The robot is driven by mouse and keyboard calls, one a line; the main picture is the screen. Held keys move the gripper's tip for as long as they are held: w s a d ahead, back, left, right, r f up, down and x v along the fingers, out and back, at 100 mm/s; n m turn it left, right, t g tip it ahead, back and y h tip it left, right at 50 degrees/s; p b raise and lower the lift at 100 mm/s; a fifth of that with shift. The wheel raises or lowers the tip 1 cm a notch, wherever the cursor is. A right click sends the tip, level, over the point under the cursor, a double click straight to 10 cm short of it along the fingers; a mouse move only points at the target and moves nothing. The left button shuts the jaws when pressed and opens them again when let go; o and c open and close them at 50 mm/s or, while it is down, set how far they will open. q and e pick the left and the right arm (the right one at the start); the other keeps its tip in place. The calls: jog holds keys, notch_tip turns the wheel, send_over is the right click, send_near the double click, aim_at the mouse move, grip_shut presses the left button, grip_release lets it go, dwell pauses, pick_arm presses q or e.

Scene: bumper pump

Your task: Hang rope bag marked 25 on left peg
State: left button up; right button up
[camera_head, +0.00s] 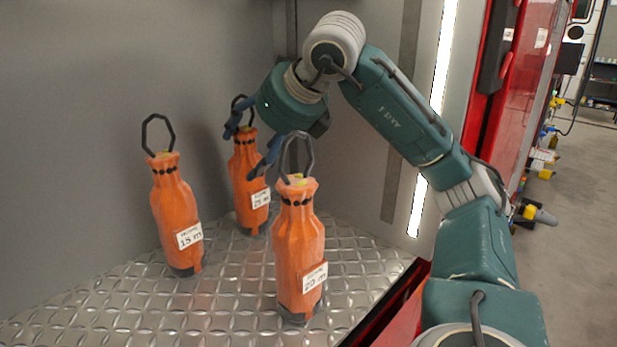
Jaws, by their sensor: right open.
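An orange rope bag with a black loop (249,175) stands upright at the back; its small label appears to read 25 m. My right gripper (249,143) reaches down from the upper right with open blue fingers. One finger is left of the bag's top and the other is to its right, near the front bag's loop. I cannot tell whether a finger touches the bag. The front bag's loop and my right gripper overlap in the picture. No peg shows in view. My left gripper is not in view.
An orange bag marked 15 m (175,215) stands at left, and one marked 20 m (299,245) stands in front. All stand on a metal diamond-plate floor (120,310) between grey walls (80,120). A lit strip (434,100) and red frame (487,130) border the right side.

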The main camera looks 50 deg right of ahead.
jog(key=s+a+b, duration=0.2)
jog(key=s+b, duration=0.3)
jog(key=s, duration=1.3)
jog(key=shift+s, duration=0.15)
